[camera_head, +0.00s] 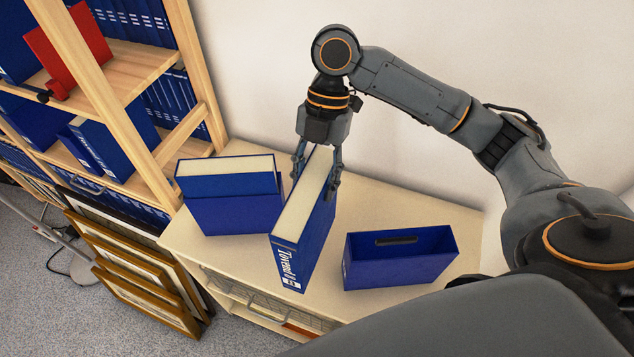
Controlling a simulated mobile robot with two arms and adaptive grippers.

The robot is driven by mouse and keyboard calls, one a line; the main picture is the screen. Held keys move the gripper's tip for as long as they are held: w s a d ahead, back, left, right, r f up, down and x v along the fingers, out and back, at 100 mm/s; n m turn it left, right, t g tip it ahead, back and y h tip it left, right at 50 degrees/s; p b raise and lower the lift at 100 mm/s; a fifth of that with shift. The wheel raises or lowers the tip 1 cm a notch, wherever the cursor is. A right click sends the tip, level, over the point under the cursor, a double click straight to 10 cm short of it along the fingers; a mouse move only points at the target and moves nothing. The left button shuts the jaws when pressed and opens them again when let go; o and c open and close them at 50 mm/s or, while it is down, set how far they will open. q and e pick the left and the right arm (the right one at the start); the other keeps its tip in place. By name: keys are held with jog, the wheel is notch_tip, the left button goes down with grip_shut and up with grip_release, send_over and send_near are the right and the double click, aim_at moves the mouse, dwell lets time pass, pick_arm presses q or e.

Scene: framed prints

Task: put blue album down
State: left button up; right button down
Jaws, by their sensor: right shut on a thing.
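A blue album (305,237) with cream page edges and white lettering on its spine stands upright in the middle of the cabinet top. My right gripper (316,172) comes down from above and is shut on the far end of this album, one finger on each side. Whether the album's bottom touches the cabinet top is hard to tell. My left gripper is not in view.
The pale cabinet top (405,212) holds a blue slipcase with an album (232,212) on the left and an empty blue slipcase (398,262) on the right. A wooden shelf (133,72) with blue volumes and a red book (68,47) stands left. Framed prints (135,264) lean below.

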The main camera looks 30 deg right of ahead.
aim_at(324, 148)
notch_tip(324, 148, down, 6)
jog(key=w+d+p, duration=0.1)
jog(key=w+p, duration=0.1)
jog(key=shift+w+d+f, duration=0.15)
jog(key=shift+w+d, duration=0.05)
jog(key=shift+d, duration=0.05)
jog(key=shift+f, duration=0.15)
jog(key=c, duration=0.7)
grip_release()
jog(key=b+v, duration=0.3)
jog(key=v, duration=0.9)
